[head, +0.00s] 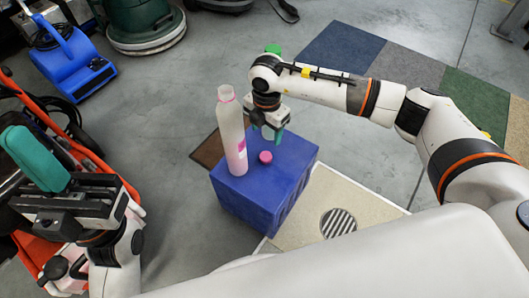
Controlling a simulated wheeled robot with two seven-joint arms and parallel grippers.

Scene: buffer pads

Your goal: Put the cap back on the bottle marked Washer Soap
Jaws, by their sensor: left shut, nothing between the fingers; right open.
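A tall whitish bottle (231,135) with a pink label stands upright on a blue crate (240,202). Its neck shows a pink ring and no cap on top. The label's words are too small to read. A pink cap (266,157) lies on the crate top, to the right of the bottle and apart from it. My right gripper (272,137) points down just above and behind the cap, with its green-tipped fingers open and empty. My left gripper (27,158) is at the far left, shut and empty, well away from the bottle.
A blue floor blower (72,62) and a green floor machine (140,22) stand at the upper left. Orange cart framing (120,185) is close by my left arm.

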